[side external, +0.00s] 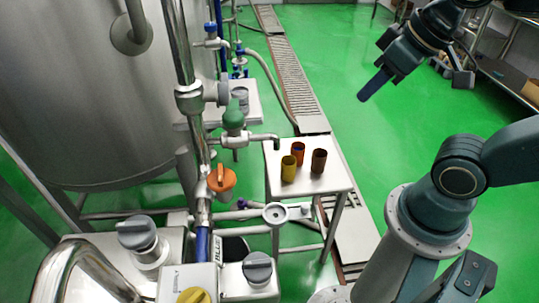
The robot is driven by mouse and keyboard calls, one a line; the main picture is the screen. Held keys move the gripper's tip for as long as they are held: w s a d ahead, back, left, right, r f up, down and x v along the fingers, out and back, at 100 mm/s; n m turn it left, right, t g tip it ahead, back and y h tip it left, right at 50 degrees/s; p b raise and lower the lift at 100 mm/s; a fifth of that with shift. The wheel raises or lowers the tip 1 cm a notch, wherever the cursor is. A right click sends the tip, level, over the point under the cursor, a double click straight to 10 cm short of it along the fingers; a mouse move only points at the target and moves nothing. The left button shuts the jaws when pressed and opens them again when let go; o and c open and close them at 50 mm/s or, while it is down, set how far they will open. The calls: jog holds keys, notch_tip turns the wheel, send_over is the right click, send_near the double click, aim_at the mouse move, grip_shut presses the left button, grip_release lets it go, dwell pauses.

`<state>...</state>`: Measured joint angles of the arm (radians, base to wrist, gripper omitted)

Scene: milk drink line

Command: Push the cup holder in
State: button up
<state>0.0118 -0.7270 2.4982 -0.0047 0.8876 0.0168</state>
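What looks like the cup holder (275,213) is a small round metal ring on a bracket, in front of the small table and below the bent spout. It stands out beside the pipework, and no cup shows in it. My gripper (366,95) is at the upper right, high over the green floor and far from the holder. Its fingers show as one narrow dark blue block, and I cannot tell if there is a gap between them. Nothing shows held in it.
A big steel tank (75,100) fills the left.

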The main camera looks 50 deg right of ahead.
jog(key=shift+w+d+f+m, duration=0.2)
jog(key=shift+w+m, duration=0.1)
jog(key=shift+w, duration=0.1)
grip_shut()
jog(key=w+d+f+m+g+y, duration=0.1)
jog(key=w+d+f+m+g, duration=0.1)
jog(key=w+d+f+m, duration=0.45)
jog(key=w+d+f+m+g, duration=0.1)
jog(key=w+d+f+m, duration=0.2)
jog(key=f, duration=0.6)
jog(key=s+d+f+m+y, duration=0.1)
jog(key=s+d+f+m, duration=0.1)
jog(key=f+m, duration=0.5)
jog(key=s+d+f+m+y, duration=0.1)
jog(key=f+m, duration=0.5)
jog(key=f, duration=0.9)
jog(key=shift+s+d+m+y, duration=0.35)
jog(key=shift+s+d, duration=0.25)
jog(key=shift+d, duration=0.1)
jog(key=shift+f, duration=0.1)
jog(key=w+a+f, duration=0.3)
jog(key=a+f, duration=0.3)
jog(key=f, duration=0.3)
jog(key=shift+w+a, duration=0.3)
jog(key=shift+w, duration=0.1)
